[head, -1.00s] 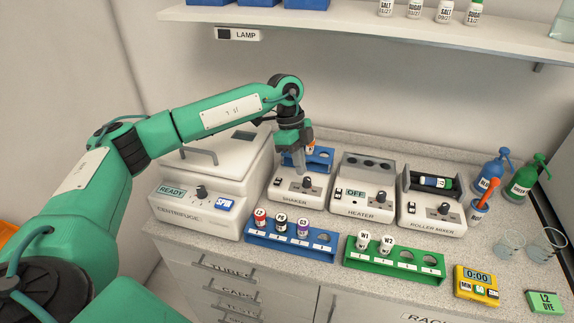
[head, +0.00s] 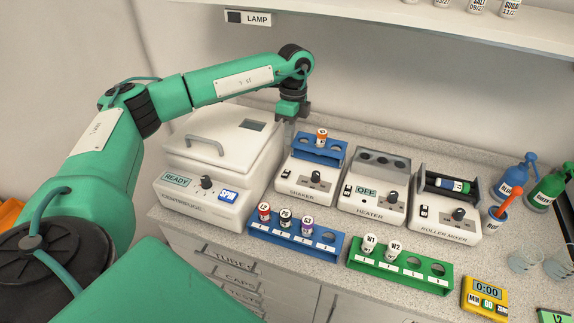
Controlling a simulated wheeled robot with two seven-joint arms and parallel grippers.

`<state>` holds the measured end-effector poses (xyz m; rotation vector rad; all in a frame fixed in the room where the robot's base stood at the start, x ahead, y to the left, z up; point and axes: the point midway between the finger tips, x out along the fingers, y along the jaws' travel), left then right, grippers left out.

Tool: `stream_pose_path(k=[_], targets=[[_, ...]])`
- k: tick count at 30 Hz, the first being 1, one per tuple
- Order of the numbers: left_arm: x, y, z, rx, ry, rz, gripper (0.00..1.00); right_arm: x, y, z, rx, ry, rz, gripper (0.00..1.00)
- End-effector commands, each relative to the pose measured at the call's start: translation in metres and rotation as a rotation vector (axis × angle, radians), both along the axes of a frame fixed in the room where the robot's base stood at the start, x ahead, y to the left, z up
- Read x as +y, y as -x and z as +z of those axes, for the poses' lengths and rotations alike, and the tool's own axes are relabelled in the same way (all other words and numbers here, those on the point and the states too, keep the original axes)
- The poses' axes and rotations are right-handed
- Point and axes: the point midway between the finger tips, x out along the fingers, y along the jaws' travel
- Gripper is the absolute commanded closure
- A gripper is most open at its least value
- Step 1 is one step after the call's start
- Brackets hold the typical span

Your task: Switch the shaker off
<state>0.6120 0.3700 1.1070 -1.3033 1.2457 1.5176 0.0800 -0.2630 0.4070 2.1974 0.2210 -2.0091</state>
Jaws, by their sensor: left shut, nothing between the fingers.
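The shaker (head: 286,182) is a white box on the counter between the centrifuge and the heater. A blue rack (head: 334,157) with one orange-capped tube (head: 322,136) sits on its top. Its front carries a small dark switch (head: 297,171) at left and a knob (head: 316,177). I cannot tell the switch's position. My left gripper (head: 285,146) hangs pointing down at the shaker's back left, beside the blue rack. It is shut and empty, apart from the switch. My right gripper is out of view.
The centrifuge (head: 175,204) stands left, the heater (head: 375,207) and roller mixer (head: 445,230) right. A blue rack (head: 265,232) with several tubes and a green rack (head: 400,273) with two stand in front. A shelf (head: 400,22) hangs above.

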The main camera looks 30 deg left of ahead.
Motion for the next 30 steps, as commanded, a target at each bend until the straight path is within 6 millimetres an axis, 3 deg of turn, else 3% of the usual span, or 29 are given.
stream_pose_path(k=[4, 9, 15, 21, 30], targets=[[-0.001, 0.007, -0.029, 0.004, -0.001, 0.000, 1.00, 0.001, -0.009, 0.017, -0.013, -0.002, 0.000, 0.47], [-0.003, 0.014, -0.064, 0.004, -0.001, 0.000, 1.00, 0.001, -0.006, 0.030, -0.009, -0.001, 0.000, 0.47], [-0.005, 0.018, -0.093, 0.002, 0.000, -0.002, 1.00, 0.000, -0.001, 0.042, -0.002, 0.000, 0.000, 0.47], [-0.005, 0.020, -0.106, 0.000, 0.000, -0.001, 1.00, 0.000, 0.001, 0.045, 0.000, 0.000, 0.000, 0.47], [-0.005, 0.020, -0.107, -0.001, 0.000, -0.001, 1.00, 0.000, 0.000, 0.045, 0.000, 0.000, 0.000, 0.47]])
